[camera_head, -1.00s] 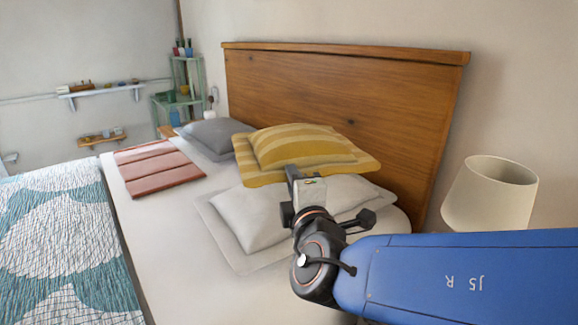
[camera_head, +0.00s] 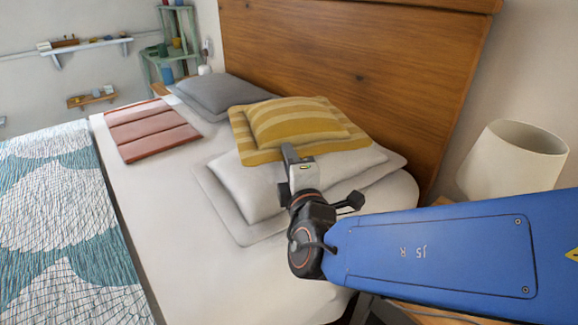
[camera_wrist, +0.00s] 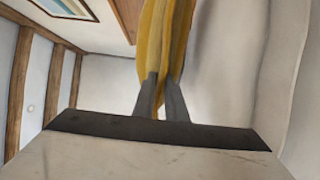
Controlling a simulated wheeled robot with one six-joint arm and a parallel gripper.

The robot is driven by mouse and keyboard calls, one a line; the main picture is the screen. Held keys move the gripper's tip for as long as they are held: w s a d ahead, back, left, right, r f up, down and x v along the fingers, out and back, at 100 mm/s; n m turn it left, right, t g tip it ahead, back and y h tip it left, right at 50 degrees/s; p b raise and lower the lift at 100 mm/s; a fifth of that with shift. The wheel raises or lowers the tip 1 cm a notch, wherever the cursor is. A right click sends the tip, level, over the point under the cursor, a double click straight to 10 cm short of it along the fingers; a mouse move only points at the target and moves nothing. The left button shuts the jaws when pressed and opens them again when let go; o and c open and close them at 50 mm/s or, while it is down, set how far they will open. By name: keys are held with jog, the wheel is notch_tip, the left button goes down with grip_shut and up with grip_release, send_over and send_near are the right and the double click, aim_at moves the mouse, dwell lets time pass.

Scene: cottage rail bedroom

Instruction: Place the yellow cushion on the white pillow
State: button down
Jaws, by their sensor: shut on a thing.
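The yellow striped cushion (camera_head: 296,122) is over the far part of the white pillow (camera_head: 247,188) in the head view. Its edge overlaps the pillow in the picture; I cannot tell whether it rests on it or hangs just above. My gripper (camera_head: 291,157) reaches in from the right and is shut on the cushion's near edge. In the wrist view the two fingers (camera_wrist: 160,97) pinch the yellow cushion (camera_wrist: 166,40). The pillow lies on the bed, partly hidden by the cushion and my gripper.
A grey pillow (camera_head: 222,93) lies behind to the left, and a folded reddish blanket (camera_head: 153,130) lies left. The wooden headboard (camera_head: 350,75) stands behind. A lamp (camera_head: 513,160) stands at right. The white sheet in front is clear.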

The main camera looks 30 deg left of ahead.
jog(key=shift+f, duration=1.6)
jog(key=c, duration=1.8)
grip_release()
jog(key=shift+r, duration=0.2)
jog(key=shift+s+d+r, duration=0.1)
jog(key=shift+s+d, duration=0.1)
jog(key=shift+s, duration=0.05)
jog(key=v, duration=1.1)
jog(key=shift+s, duration=0.15)
jog(key=shift+d, duration=0.1)
